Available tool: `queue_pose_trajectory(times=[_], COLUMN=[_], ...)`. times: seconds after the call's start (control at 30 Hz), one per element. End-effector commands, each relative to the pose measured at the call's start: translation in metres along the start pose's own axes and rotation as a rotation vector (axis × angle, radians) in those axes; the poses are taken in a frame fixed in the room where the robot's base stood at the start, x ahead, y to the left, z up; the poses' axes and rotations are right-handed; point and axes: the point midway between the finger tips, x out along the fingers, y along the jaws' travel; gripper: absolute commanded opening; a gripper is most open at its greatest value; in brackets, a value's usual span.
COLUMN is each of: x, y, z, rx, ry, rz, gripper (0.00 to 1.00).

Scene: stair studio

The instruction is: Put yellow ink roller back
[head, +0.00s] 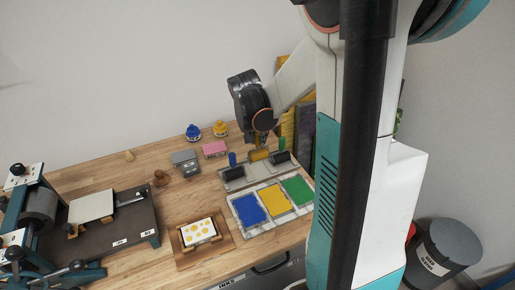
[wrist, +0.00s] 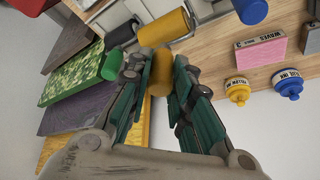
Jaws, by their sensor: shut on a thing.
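The yellow ink roller has a yellow handle and a yellow drum (wrist: 164,28). In the wrist view my gripper (wrist: 158,72) is shut on its handle, with the drum beyond the fingertips. In the head view my gripper (head: 260,134) is above the grey roller rack (head: 236,183), and the yellow drum (head: 258,155) hangs between the blue-handled roller (head: 232,159) and the green-handled roller (head: 281,145). The green handle (wrist: 111,65) also shows close to the left finger in the wrist view. I cannot tell whether the drum touches the rack.
Blue (head: 249,210), yellow (head: 272,199) and green (head: 297,190) ink slabs lie in front of the rack. Ink bottles (head: 220,128), a pink block (head: 215,149) and a framed print (head: 200,232) are left. Coloured boards (wrist: 92,73) stand close to my gripper. A press is far left.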

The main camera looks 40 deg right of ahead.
Motion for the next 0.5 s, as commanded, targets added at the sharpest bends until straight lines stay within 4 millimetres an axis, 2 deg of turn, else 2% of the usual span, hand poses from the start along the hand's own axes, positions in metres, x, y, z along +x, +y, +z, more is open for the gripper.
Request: queue_pose_trajectory(times=[0.17,0.33,0.5], x=[0.013,0.037,0.040], y=[0.000,0.000,0.000], z=[0.006,0.015,0.017], rx=[0.000,0.000,0.000], ry=[0.000,0.000,0.000], rz=[0.000,0.000,0.000], gripper=[0.01,0.01,0.01])
